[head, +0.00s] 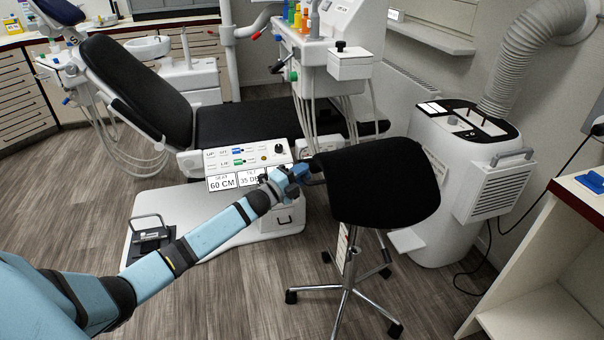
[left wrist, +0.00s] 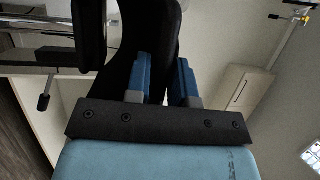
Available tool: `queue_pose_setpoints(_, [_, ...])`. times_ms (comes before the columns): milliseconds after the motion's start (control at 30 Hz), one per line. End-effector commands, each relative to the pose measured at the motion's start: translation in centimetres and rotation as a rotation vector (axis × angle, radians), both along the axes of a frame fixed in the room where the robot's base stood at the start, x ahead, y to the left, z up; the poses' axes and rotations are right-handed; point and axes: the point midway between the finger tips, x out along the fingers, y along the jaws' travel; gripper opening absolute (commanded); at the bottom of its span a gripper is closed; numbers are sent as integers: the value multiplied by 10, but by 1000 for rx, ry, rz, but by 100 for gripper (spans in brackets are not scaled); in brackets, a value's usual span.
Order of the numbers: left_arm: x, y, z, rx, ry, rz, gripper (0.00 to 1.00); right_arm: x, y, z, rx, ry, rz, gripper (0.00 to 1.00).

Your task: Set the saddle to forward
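The black saddle seat (head: 378,185) sits on a chromed stool (head: 346,285) with castors, in the middle right of the head view. My left gripper (head: 303,172) is at the seat's left edge, beside the dental chair's control panel. In the left wrist view its two blue fingers (left wrist: 162,82) are apart, with a black surface (left wrist: 150,40) showing between and behind them. It looks like the saddle, and I cannot tell whether the fingers touch it. A small dark lever (left wrist: 44,95) shows at the left of the wrist view. My right gripper is not in view.
The dental chair (head: 140,85) and its control panel (head: 235,163) stand behind the gripper. A foot pedal (head: 150,238) lies at left on the white base plate. A white suction unit (head: 450,180) and a cabinet (head: 560,270) stand to the right. Floor is clear in front.

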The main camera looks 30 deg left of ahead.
Motion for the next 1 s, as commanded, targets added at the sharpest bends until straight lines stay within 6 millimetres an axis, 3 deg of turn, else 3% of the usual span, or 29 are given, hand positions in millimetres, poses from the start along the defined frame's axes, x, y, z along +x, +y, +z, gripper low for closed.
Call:
queue_pose_setpoints(33, [0, 0, 0, 0, 0, 0, 10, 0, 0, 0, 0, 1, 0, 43])
queue_pose_setpoints(100, [0, 0, 0, 0, 0, 0, 0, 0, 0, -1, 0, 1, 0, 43])
queue_pose_setpoints(267, [0, 0, -1, 0, -1, 0, 0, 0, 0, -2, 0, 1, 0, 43])
queue_pose_setpoints(533, [-1, 0, -28, -57, -65, 1, 0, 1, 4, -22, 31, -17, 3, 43])
queue_pose_setpoints(833, [-1, 1, -36, -102, -118, 1, 0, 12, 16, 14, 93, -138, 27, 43])
queue_pose_setpoints(1000, [-1, 1, -35, -102, -118, 1, 0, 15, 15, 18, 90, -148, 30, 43])
